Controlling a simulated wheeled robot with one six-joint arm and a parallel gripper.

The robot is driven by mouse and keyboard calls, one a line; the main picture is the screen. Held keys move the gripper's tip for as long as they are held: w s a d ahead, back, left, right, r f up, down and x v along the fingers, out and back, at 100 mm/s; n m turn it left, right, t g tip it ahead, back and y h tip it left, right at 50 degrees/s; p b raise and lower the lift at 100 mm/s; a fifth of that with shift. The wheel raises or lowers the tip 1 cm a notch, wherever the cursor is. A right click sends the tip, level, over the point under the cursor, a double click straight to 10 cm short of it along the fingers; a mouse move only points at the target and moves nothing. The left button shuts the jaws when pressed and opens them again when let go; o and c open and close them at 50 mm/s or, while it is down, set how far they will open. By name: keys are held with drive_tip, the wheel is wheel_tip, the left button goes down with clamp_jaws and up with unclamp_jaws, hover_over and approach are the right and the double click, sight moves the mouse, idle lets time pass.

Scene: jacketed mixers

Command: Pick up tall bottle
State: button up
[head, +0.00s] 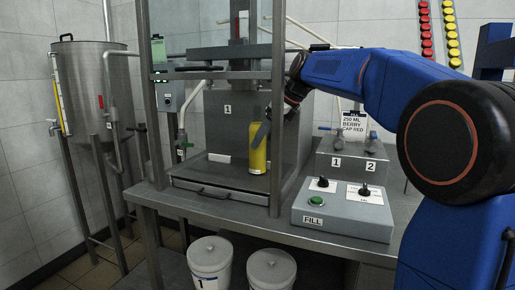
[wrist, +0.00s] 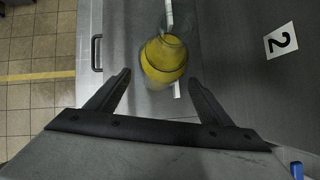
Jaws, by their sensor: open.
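The tall bottle (head: 258,148) is yellow and stands upright inside the framed filling bay. It also shows from above in the wrist view (wrist: 164,60), with a pale tube or nozzle at its top. My gripper (head: 268,128) is at the bottle's upper part in the head view, and partly covers it. In the wrist view my gripper (wrist: 159,78) is open, with one finger on each side of the bottle's near edge. The bottle lies mostly beyond the fingertips, and I see no contact.
The bay's metal frame (head: 275,100) rises close beside my gripper. A grey control box marked FILL (head: 343,210) sits on the bench at right. Two lidded white buckets (head: 210,258) stand below the bench front. A steel tank (head: 88,85) stands at left.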

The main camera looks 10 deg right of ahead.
drive_tip(key=x, duration=0.5)
drive_tip(key=shift+w+a, duration=0.25)
drive_tip(key=shift+w, duration=0.05)
clamp_jaws()
drive_tip(key=shift+r, duration=0.1)
